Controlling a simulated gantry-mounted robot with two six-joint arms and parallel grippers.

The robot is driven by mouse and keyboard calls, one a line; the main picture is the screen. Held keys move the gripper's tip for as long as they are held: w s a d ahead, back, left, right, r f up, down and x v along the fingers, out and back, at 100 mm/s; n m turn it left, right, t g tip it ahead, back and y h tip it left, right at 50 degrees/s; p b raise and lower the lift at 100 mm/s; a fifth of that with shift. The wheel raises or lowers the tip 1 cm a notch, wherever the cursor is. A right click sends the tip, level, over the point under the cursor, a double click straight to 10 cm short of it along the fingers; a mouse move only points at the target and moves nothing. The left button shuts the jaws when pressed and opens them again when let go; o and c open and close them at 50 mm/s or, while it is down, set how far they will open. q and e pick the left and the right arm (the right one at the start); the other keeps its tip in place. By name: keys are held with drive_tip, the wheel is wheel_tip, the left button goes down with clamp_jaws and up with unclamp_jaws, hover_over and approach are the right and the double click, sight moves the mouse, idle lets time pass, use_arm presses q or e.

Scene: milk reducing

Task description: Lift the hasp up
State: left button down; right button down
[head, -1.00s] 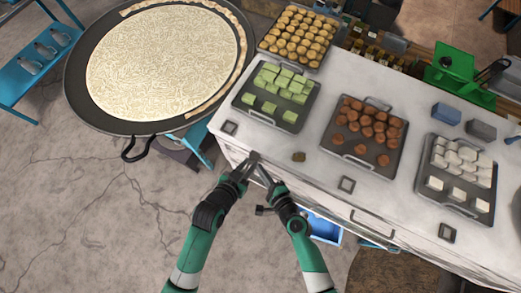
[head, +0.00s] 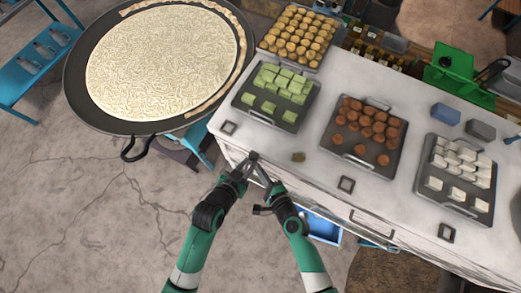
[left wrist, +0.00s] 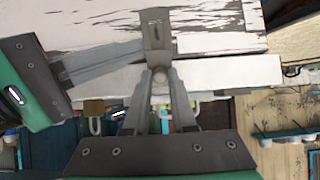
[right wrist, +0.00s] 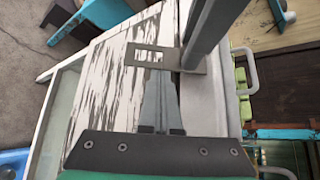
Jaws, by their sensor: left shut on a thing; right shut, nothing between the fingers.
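The hasp (right wrist: 146,57) is a grey metal plate with a slot, at the cart's front face just below the tabletop edge. It also shows in the left wrist view (left wrist: 155,30), in front of the fingertips. My left gripper (head: 252,158) is shut on the hasp near its end by the tabletop edge; the fingers hide part of the grip. My right gripper (right wrist: 160,85) is shut and empty, its fingertips close to the plate's slotted part; whether they touch it I cannot tell.
The white cart top (head: 325,178) holds trays of green (head: 301,115), brown (head: 393,160) and white pieces (head: 485,206). A large round pan (head: 73,90) stands at the left. A blue drawer or bin (head: 322,229) is below the cart's front edge. Floor left of my arms is clear.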

drive_tip(key=shift+a+r, duration=0.2)
drive_tip(key=shift+a, duration=0.1)
use_arm(q)
drive_tip(key=c, duration=0.7)
unclamp_jaws()
drive_tip(key=shift+c, duration=0.2)
